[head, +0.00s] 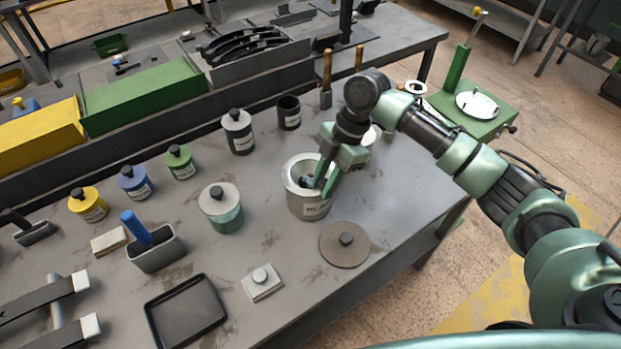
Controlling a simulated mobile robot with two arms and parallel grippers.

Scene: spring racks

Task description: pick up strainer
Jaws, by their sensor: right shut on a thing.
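My left gripper is not in view.
A round brown lid (344,246) lies in front of the pot. A lidded green jar (221,208) stands to its left, a dark tray (186,312) at the front. A lidded grey jar (239,134) and a dark cup (288,113) stand behind.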

